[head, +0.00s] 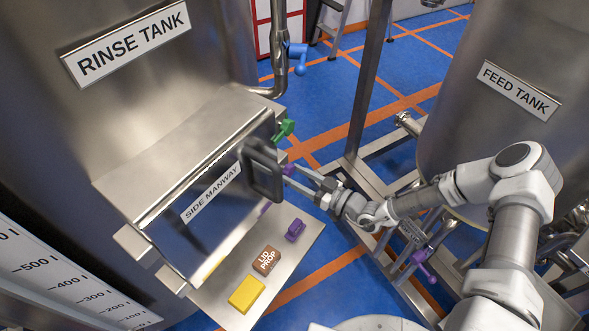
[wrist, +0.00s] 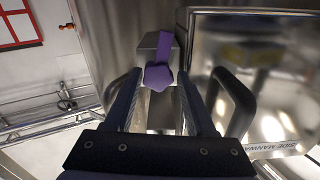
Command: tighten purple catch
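The purple catch (head: 289,169) is at the right edge of the side manway lid (head: 190,225), beside the black handle. In the wrist view the purple catch (wrist: 160,70) has a knob end facing me and a stem running back to a grey metal block. My gripper (head: 287,175) points left at it. In the wrist view my gripper (wrist: 160,90) is open, with one finger on each side of the knob and a gap on both sides. The handle partly hides the catch area in the head view. Whether the catch is fully tight cannot be told.
The black handle (head: 262,171) stands close to my gripper. A green catch (head: 285,130) is above it. A shelf (head: 222,309) below carries a purple piece (head: 295,229), a brown lid prop block (head: 266,260) and a yellow block (head: 246,294). A metal frame stands right.

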